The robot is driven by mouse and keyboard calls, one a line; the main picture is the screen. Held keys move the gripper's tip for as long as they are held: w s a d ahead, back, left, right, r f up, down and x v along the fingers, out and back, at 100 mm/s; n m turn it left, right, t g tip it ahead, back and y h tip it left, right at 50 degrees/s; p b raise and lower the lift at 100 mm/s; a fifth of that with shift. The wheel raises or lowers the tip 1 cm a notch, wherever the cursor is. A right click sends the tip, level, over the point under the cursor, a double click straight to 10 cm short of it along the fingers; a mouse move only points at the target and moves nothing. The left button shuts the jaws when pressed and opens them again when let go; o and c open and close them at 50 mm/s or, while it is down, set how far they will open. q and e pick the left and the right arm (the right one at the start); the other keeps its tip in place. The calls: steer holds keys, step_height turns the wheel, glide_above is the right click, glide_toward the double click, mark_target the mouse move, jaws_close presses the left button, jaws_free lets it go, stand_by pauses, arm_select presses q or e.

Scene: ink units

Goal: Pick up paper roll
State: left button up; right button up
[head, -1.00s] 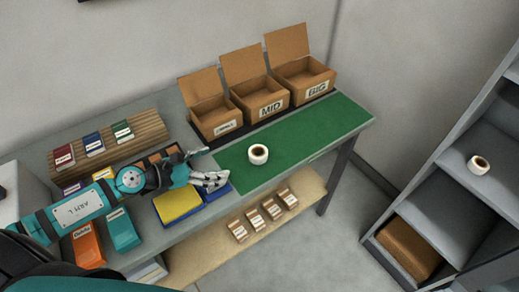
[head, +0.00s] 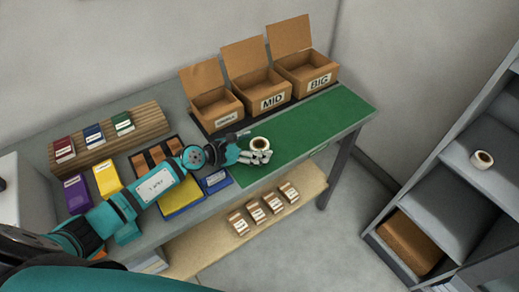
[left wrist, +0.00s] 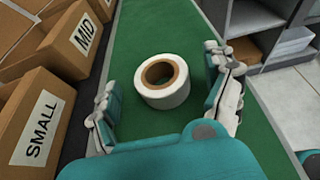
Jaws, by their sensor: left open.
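A white paper roll with a brown core (head: 259,144) lies flat on the green mat (head: 310,125) on the table. It also shows in the left wrist view (left wrist: 162,81), in front of and between my fingers. My left gripper (head: 254,147) is open, with its fingers on either side of the roll and a gap on both sides in the wrist view (left wrist: 165,90). In the head view its fingers partly hide the roll. A second paper roll (head: 481,159) sits on a shelf at the right. My right gripper is not in view.
Open cardboard boxes marked small (head: 217,110), MID (head: 261,93) and BIG (head: 307,74) stand behind the mat. Ink boxes (head: 107,177) and a wooden rack (head: 110,140) fill the table's left. Several small packs (head: 255,211) lie on the lower shelf. The mat's right part is clear.

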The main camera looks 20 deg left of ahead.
arm_select(q)
steer(key=shift+w+d+f, duration=0.2)
steer(key=shift+w+d, duration=0.15)
steer(key=shift+w, duration=0.05)
steer(key=shift+s+r, duration=0.1)
steer(key=shift+c, duration=1)
steer(key=c, duration=1.1)
